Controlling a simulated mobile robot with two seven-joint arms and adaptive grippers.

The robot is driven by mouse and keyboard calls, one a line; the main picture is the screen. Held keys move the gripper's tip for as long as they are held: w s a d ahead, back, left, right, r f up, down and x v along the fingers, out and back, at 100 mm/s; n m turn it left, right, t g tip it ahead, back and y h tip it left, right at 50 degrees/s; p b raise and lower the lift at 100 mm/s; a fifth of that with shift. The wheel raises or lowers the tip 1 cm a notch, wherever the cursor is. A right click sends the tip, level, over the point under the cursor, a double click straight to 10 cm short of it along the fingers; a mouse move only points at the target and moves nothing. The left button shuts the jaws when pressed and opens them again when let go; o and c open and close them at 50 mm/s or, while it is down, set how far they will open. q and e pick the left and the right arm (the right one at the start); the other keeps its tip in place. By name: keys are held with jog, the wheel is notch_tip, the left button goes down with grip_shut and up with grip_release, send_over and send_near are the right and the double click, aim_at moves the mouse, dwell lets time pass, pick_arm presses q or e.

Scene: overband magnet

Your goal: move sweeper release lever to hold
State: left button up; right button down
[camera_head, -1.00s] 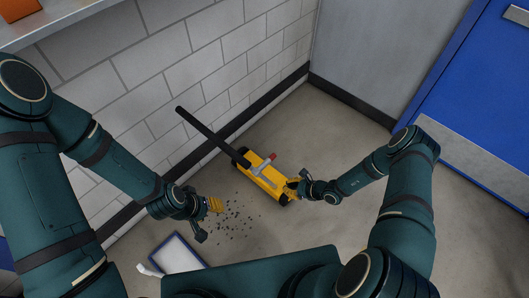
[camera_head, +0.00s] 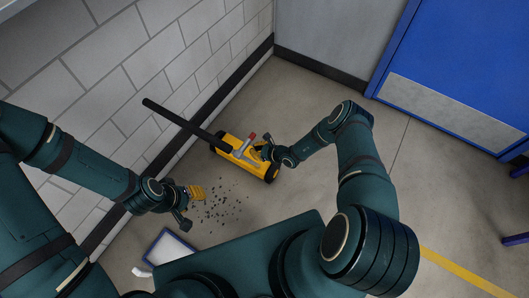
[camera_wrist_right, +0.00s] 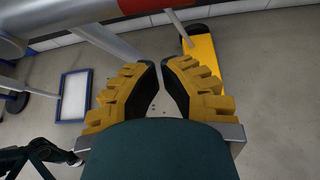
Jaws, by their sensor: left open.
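The sweeper (camera_head: 226,149) is a yellow box on the floor with black ends and a long black handle (camera_head: 177,120) slanting up to the left. A grey lever with a red end (camera_head: 251,137) stands up on it. In the right wrist view the red grip (camera_wrist_right: 150,4) crosses the top edge, with the yellow housing (camera_wrist_right: 203,55) below. My right gripper (camera_head: 263,150) is close to the sweeper's right side; contact is unclear. Its fingertips (camera_wrist_right: 161,65) show a narrow empty gap. My left gripper (camera_head: 197,192) is open and empty, left of and nearer than the sweeper.
Dark bits (camera_head: 217,203) lie scattered on the floor. A white tray with a blue rim (camera_head: 166,233) lies in front. A block wall (camera_head: 150,70) runs close behind the sweeper. A blue door-like panel (camera_head: 470,65) is at right; the floor between is clear.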

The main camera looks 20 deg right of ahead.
aim_at(246, 144)
pick_arm(q)
jog(key=shift+w+r+p, duration=0.25)
jog(key=shift+r+p, duration=0.1)
jog(key=shift+r, duration=0.2)
pick_arm(e)
jog(key=r, duration=0.4)
jog(key=shift+w, duration=0.3)
pick_arm(q)
jog(key=shift+a, duration=0.1)
